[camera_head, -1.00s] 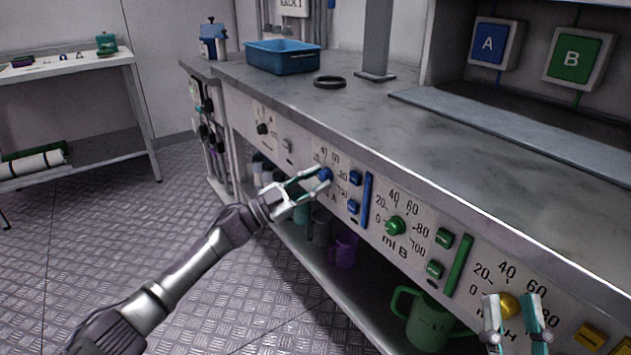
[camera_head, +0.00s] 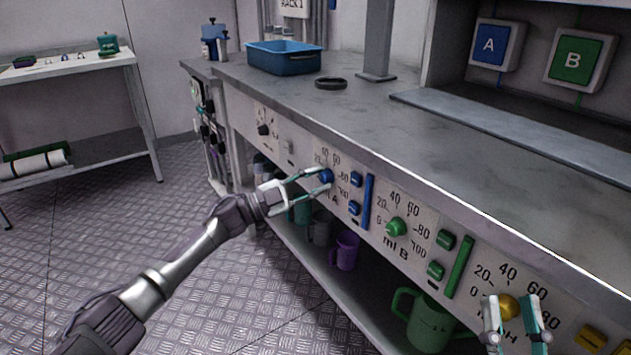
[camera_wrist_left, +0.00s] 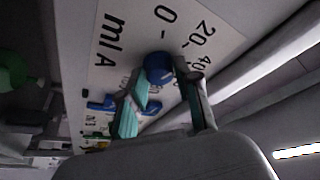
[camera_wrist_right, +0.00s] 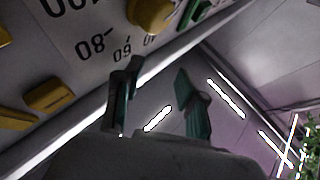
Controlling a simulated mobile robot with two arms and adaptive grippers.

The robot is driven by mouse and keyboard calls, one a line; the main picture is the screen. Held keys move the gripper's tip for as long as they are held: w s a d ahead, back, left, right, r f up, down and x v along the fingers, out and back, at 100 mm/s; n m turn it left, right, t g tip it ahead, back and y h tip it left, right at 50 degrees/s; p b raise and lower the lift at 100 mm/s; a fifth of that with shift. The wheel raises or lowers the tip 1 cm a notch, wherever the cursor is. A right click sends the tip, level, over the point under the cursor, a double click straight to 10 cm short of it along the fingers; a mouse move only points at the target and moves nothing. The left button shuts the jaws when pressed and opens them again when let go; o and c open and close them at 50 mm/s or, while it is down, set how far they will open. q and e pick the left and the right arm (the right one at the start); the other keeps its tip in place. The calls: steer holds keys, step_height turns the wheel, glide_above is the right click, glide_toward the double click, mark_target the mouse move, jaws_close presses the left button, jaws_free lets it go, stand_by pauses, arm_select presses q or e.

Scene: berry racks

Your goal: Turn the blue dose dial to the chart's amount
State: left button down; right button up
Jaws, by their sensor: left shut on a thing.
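The blue dose dial (camera_head: 326,176) is a round knob on the bench's front panel, with a printed scale around it and "ml A" beside it. My left gripper (camera_head: 318,178) is shut on this dial. The left wrist view also shows the dial (camera_wrist_left: 158,67) between the fingers. The pointer on the dial cannot be made out. My right gripper (camera_head: 515,312) has its fingers apart in front of the yellow dial (camera_head: 508,306) and holds nothing. In the right wrist view the yellow dial (camera_wrist_right: 150,14) is beyond the fingertips. No dose chart can be read.
The green dial (camera_head: 397,227) with "ml B" lies between my grippers. Blue buttons (camera_head: 356,180) and a blue bar (camera_head: 368,201) sit just right of the blue dial. Purple and green mugs (camera_head: 430,322) stand on the shelf below. A blue tray (camera_head: 284,60) is on the bench top.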

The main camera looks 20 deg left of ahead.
arm_select(q)
steer(key=c, duration=0.8)
jaws_free()
steer(key=v, duration=1.2)
